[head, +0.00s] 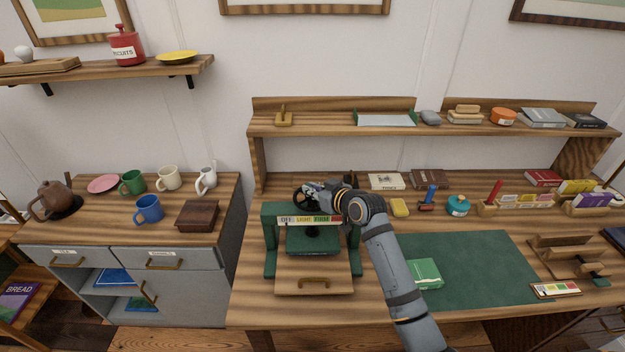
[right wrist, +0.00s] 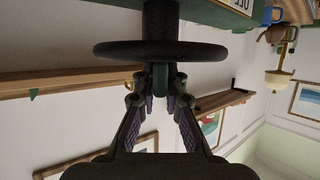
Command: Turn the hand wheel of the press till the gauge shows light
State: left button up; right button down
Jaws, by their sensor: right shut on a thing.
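The green press (head: 268,240) stands on the wooden bench, with a dark plate and a drawer-like wooden base below its crossbar. The dark hand wheel (head: 302,199) is on top, partly hidden by my right gripper (head: 320,190). In the right wrist view, the wheel (right wrist: 125,49) spans the top, and my right gripper (right wrist: 160,88) is shut on its upright handle (right wrist: 160,76). My left gripper is out of view.
A shelf (head: 350,128) runs above the bench's back. Mugs (head: 149,209) stand on the left cabinet.

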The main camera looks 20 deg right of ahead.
jog(key=shift+f+h, duration=0.1)
jog(key=shift+h, duration=0.2)
jog(key=c, duration=1.4)
grip_release()
jog(key=shift+v, duration=6.05)
